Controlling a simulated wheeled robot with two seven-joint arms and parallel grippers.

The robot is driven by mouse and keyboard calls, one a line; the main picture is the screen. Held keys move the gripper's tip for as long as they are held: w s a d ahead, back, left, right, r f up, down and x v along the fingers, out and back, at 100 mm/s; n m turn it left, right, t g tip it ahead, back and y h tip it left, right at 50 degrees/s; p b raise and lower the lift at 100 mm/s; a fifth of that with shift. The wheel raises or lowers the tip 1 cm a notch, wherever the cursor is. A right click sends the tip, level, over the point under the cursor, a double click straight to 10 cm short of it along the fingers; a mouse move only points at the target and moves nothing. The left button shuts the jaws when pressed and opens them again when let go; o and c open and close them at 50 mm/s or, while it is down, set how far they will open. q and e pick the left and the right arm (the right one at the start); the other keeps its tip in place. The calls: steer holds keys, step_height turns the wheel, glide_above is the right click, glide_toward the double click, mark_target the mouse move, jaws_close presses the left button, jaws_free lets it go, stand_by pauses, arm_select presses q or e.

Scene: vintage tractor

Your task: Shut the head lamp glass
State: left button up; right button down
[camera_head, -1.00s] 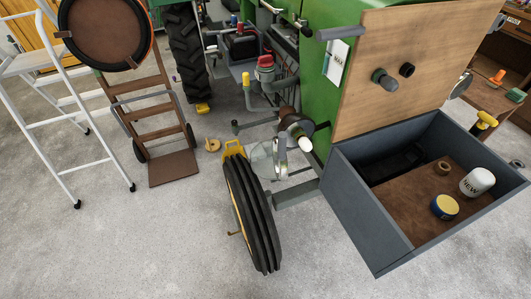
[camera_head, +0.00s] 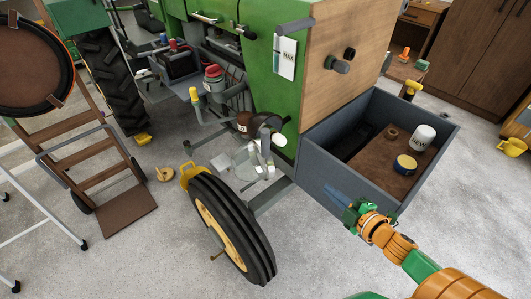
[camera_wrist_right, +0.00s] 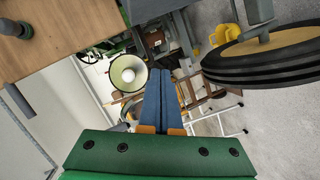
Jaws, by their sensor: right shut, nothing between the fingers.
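The head lamp (camera_head: 266,127) sits low on the front of the green tractor, with a dark round housing and a pale bulb. Its glass (camera_head: 247,160), a clear round pane, hangs open away from the housing, to its lower left. In the right wrist view the lamp (camera_wrist_right: 120,66) shows its cream bowl and white bulb uncovered; I cannot make out the glass clearly there. My right gripper (camera_head: 337,195) is shut and empty, in front of the grey box and apart from the lamp. Its blue fingers (camera_wrist_right: 163,88) point just right of the lamp in the right wrist view. My left gripper is not in view.
The black front wheel (camera_head: 232,229) stands left of my right gripper and below the lamp. The grey open box (camera_head: 336,184) and wooden panel (camera_head: 330,75) are to the right of the lamp. Open grey floor lies in front; a hand truck (camera_head: 118,211) stands left.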

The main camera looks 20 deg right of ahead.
steer(key=w+a+r+n+t+y, duration=0.1)
steer(key=a+r+n+y, duration=0.3)
steer(key=r, duration=0.3)
steer(key=n+g+y+b, duration=0.1)
steer(key=n+y, duration=0.4)
steer(key=n, duration=0.2)
glide_toward(266, 150)
steer(key=s+a+r, duration=0.2)
steer(key=s+a, duration=0.1)
steer(key=a, duration=0.2)
steer(key=w+p, duration=0.1)
steer(key=w, duration=0.2)
steer(key=w+a+p, duration=0.1)
steer(key=w, duration=0.2)
steer(key=w+a+p, duration=0.1)
steer(key=w, duration=0.2)
steer(key=shift+w+a, duration=0.1)
steer(key=shift+d, duration=0.4)
steer(key=shift+a, duration=0.1)
